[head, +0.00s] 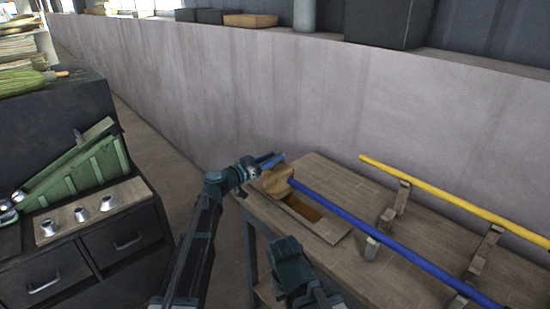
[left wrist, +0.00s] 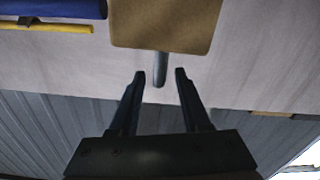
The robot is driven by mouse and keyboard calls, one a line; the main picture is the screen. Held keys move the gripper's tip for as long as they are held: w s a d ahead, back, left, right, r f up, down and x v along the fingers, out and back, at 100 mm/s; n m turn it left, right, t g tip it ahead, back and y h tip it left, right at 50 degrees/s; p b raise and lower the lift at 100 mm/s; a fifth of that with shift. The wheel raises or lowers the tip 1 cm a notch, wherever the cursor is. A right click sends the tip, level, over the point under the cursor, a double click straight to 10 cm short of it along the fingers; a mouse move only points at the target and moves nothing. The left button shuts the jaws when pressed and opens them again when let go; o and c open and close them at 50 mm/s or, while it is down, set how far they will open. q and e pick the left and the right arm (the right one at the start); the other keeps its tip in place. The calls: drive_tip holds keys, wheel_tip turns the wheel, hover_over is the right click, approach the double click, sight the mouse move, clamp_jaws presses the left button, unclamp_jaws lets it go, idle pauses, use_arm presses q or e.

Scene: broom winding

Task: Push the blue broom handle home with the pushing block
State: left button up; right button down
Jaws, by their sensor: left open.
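The blue broom handle (head: 400,247) lies along the wooden bench, its near-left end beside a tan block (head: 277,181), which I take as the pushing block. I cannot tell whether they touch. In the left wrist view the tan block (left wrist: 165,22) has a grey peg (left wrist: 160,68) sticking out toward my gripper. My left gripper (head: 268,163) is beside the block at the bench's left end. Its open fingers (left wrist: 160,74) stand on either side of the peg's end in that picture, with gaps showing. The blue handle (left wrist: 55,8) also shows there. My right gripper's fingers are not visible.
A yellow handle (head: 455,200) runs across wooden supports (head: 398,199) on the bench (head: 335,180). The bench has a rectangular opening (head: 303,207). A grey wall (head: 270,95) stands behind. At left is a dark cabinet (head: 90,245) with a green rack (head: 85,160) and metal parts.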

use_arm(q)
drive_tip(key=v, duration=1.2)
drive_tip(key=shift+s+a, duration=0.1)
drive_tip(key=shift+s, duration=0.05)
